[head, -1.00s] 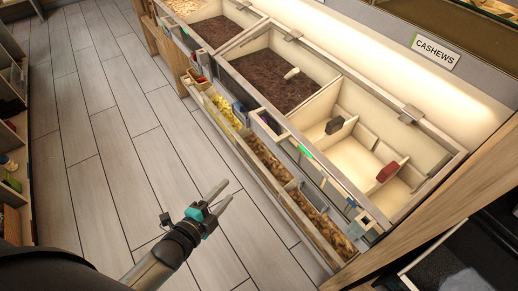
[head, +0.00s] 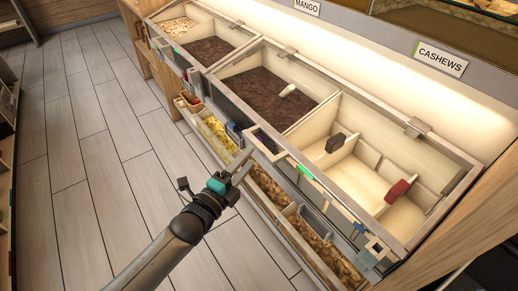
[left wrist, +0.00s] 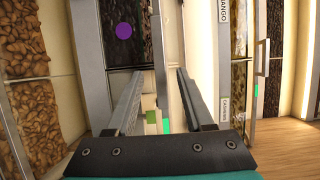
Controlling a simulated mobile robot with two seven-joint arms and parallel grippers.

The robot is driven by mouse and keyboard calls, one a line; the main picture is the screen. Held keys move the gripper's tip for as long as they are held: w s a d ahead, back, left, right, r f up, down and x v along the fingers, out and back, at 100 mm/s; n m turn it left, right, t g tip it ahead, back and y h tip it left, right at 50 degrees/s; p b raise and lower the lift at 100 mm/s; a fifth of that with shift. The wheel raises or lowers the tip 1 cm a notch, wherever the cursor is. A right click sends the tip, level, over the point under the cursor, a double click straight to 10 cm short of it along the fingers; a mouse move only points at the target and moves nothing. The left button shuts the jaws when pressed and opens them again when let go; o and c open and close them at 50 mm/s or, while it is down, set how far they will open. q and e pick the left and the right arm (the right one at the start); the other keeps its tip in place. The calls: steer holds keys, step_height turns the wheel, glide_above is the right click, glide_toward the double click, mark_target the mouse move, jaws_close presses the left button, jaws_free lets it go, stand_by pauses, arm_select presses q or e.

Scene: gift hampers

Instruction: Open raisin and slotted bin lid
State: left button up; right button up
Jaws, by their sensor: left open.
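A bin of dark brown raisin-like contents (head: 255,88) holds a pale scoop (head: 288,90). To its right is a cream bin with slots and dividers (head: 355,172), holding a dark block (head: 335,143) and a red block (head: 397,190). Pale frames surround both bins. I cannot tell whether clear lids cover them. My left gripper (head: 245,164) is open and empty, in front of the bins' front edge, near the lower trough. In the left wrist view its two fingers (left wrist: 158,100) are spread, with a bin front beyond. My right gripper is not in view.
A lower front trough holds yellow pieces (head: 219,131) and brown nut-like pieces (head: 268,187). Another dark-filled bin (head: 208,50) stands farther left. CASHEWS (head: 441,58) and MANGO labels sit on the back ledge. The wooden floor (head: 95,130) at left is clear.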

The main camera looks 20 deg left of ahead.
mark_target(257, 149)
arm_select(q)
steer(key=b+x, duration=0.1)
steer(key=x, duration=0.2)
steer(key=shift+w+d, duration=0.1)
steer(key=shift+w, duration=0.25)
steer(key=shift+b+x, duration=0.35)
steer(key=shift+x, duration=0.85)
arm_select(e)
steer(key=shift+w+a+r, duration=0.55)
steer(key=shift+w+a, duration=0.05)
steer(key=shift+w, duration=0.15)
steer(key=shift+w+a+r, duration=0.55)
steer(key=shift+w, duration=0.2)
arm_select(q)
jaws_close()
